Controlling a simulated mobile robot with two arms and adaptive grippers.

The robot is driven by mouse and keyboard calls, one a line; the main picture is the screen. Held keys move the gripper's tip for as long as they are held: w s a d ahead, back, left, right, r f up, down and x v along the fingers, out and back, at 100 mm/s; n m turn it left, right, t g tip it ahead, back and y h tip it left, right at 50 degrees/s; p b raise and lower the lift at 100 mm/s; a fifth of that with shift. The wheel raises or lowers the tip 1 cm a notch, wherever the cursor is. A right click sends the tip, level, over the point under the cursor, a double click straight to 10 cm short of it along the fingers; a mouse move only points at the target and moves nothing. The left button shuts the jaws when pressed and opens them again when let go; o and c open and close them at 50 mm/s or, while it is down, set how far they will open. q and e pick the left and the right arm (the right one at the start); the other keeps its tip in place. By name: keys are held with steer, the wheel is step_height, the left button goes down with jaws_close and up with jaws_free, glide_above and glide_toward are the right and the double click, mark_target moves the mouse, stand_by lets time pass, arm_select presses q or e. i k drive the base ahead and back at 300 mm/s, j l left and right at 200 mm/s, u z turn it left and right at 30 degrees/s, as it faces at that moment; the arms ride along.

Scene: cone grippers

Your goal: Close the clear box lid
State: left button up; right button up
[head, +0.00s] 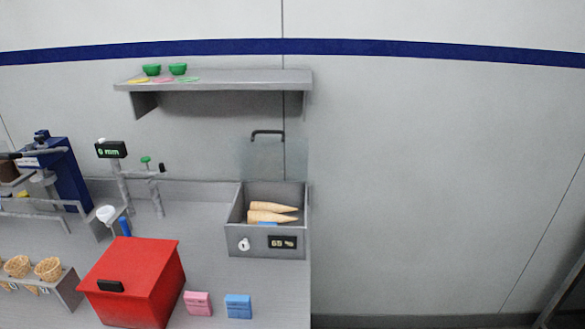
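The clear box (265,239) is a grey-walled bin at the right end of the counter. Its transparent lid (272,160) stands raised upright at the back, with a dark handle (267,132) at its top edge. Two tan cones (272,211) lie inside the box, with a bit of blue beneath them. The front wall carries a white round knob and a small dark label. Neither of my grippers shows in the head view.
A red box (133,280) with a dark handle stands front left of the bin. A pink box (198,303) and a blue box (238,306) lie in front. A shelf (215,80) with green bowls hangs above.

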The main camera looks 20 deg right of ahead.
mark_target(277, 132)
steer(key=l+u, duration=0.15)
steer(key=l, duration=0.4)
steer(key=k+l+u, duration=0.15)
steer(key=l, duration=0.35)
steer(key=k+l+u, duration=0.2)
steer(key=l, duration=0.35)
steer(key=i+l+u, duration=0.1)
steer(key=l, duration=0.25)
steer(key=i+l+u, duration=0.15)
steer(key=l, duration=0.2)
steer(key=i+l+u, duration=0.1)
steer(key=l, duration=0.25)
steer(key=i+l+u, duration=0.1)
steer(key=l, duration=0.25)
steer(key=i, duration=0.05)
